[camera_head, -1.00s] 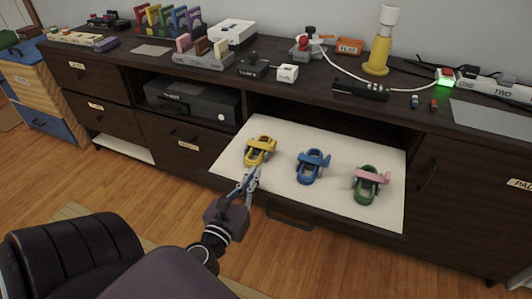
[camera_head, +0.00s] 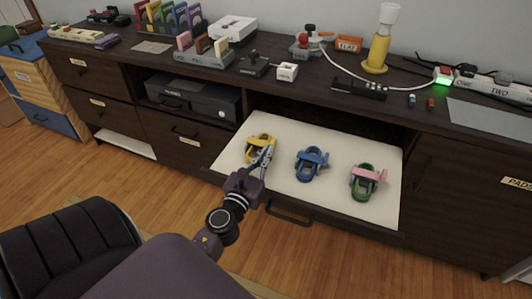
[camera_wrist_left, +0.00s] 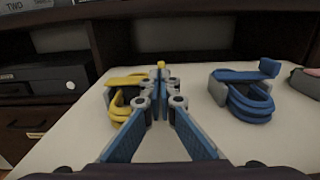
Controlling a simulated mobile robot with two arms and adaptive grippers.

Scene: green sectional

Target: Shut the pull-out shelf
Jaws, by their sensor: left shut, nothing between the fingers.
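The pull-out shelf (camera_head: 224,163) is a white board with a dark front, drawn out from the cabinet. It also shows in the left wrist view (camera_wrist_left: 70,150). A dark handle (camera_head: 289,213) hangs on its front. A yellow toy (camera_head: 260,148), a blue toy (camera_head: 310,164) and a green toy with pink (camera_head: 367,181) sit on the shelf. My left gripper (camera_head: 266,152) is shut and empty over the shelf's left part, in front of the yellow toy. In the left wrist view its fingers (camera_wrist_left: 160,85) partly hide the yellow toy (camera_wrist_left: 122,97). I cannot tell whether they touch. My right gripper is not in view.
A dark armchair (camera_head: 65,255) stands at the lower left. The cabinet top holds a yellow lamp (camera_head: 379,50), a cable and small items. A black device (camera_head: 195,97) sits in the opening left of the shelf. A lower white shelf (camera_head: 125,144) sticks out at left.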

